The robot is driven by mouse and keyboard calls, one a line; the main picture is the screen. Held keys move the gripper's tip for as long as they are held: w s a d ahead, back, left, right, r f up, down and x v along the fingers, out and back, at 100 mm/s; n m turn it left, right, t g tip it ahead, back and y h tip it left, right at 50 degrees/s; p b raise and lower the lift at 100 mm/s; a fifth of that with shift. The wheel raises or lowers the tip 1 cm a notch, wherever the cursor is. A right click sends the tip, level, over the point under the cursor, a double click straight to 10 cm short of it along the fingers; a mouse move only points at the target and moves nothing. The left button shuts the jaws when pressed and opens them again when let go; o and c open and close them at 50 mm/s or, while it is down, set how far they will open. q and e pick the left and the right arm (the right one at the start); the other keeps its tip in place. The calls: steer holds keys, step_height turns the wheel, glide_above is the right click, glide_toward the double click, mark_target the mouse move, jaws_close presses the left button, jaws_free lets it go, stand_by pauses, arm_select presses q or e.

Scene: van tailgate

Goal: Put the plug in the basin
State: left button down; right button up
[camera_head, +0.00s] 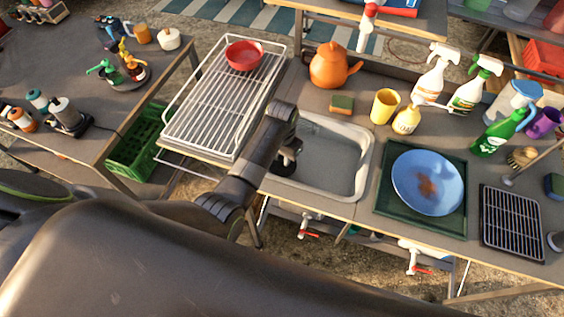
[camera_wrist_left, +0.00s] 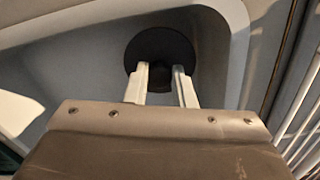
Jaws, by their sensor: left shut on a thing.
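The basin (camera_head: 335,160) is a grey sink with a pale rim, set in the counter; it also fills much of the left wrist view (camera_wrist_left: 85,70). My left gripper (camera_head: 288,152) reaches down into the basin's left side. In the left wrist view its two pale fingers (camera_wrist_left: 162,76) are shut on the knob of the plug (camera_wrist_left: 160,46), a round black disc. The plug is inside the basin's outline, near its left wall. I cannot tell whether it touches the basin floor. The drain is not visible. My right gripper is not in view.
A wire dish rack (camera_head: 215,110) with a red bowl (camera_head: 244,55) stands left of the basin. An orange teapot (camera_head: 331,66), a sponge (camera_head: 341,103) and a yellow cup (camera_head: 384,106) stand behind. A blue plate (camera_head: 428,170) lies on a green mat at right.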

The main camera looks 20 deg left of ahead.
mark_target(282, 159)
arm_select(q)
steer(key=shift+f, duration=1.95)
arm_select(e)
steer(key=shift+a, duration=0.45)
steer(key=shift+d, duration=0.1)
arm_select(q)
steer(key=c, duration=1.2)
jaws_free()
steer(key=shift+f, duration=0.1)
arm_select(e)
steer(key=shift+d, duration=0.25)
arm_select(q)
steer(key=shift+r, duration=0.25)
step_height(282, 159, up, 11)
steer(key=shift+r, duration=0.45)
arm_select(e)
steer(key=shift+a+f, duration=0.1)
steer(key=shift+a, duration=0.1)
